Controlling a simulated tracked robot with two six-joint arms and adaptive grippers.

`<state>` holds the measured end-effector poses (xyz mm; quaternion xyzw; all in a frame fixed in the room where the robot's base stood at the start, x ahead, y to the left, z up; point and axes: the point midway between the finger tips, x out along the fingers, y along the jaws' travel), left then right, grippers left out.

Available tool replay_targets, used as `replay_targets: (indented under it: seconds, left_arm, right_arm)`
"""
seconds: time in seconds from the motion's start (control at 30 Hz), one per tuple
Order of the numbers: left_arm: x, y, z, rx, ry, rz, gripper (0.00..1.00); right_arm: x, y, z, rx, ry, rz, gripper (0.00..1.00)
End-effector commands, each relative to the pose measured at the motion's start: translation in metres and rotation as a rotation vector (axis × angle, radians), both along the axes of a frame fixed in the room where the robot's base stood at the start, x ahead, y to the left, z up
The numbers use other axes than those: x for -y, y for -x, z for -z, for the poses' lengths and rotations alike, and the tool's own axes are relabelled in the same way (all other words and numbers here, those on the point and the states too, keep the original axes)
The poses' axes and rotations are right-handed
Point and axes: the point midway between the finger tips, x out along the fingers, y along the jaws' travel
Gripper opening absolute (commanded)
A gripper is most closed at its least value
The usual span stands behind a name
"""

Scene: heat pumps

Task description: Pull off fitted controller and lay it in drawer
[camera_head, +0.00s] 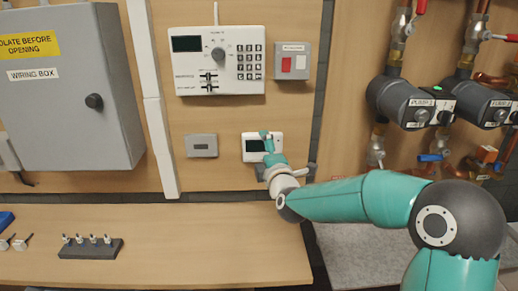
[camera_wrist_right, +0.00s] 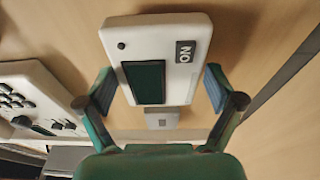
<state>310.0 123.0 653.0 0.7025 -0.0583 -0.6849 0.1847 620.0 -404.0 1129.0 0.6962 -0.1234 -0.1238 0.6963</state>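The fitted controller (camera_head: 250,147) is a small white box on the wooden wall panel, partly hidden by my right gripper in the head view. In the right wrist view the controller (camera_wrist_right: 190,32) shows a dark green screen, a small black button and an "ON" label. My right gripper (camera_wrist_right: 158,90) is open, with one finger on each side of the controller. Some space shows between the fingers and its sides. My right gripper (camera_head: 270,145) also shows in front of the controller in the head view. My left gripper is not in view. I see no drawer.
A small grey plate (camera_head: 201,145) is left of the controller. A large white keypad panel (camera_head: 217,60) and a grey switch box (camera_head: 292,61) are above. Below is a wooden bench (camera_head: 200,255) with a dark rack (camera_head: 90,248). Pumps and pipes (camera_head: 405,100) stand at right.

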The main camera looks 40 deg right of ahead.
Motion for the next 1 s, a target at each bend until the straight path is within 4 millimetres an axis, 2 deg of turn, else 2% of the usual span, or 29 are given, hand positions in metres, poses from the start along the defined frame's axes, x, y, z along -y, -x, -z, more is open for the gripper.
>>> replay_targets:
  seconds: [0.03,0.2,0.63,1.0]
  left_arm:
    - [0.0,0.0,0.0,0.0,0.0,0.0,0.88]
    - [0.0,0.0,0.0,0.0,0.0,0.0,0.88]
    - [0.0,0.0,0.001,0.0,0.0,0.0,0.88]
    - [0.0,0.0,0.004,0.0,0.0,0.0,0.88]
  right_arm:
    - [0.0,0.0,0.0,0.0,0.0,0.0,0.77]
    - [0.0,0.0,0.0,0.0,0.0,0.001,0.51]
    - [-0.002,0.003,0.0,-0.001,0.0,0.0,0.51]
    - [-0.013,0.021,0.0,0.001,-0.001,0.0,0.51]
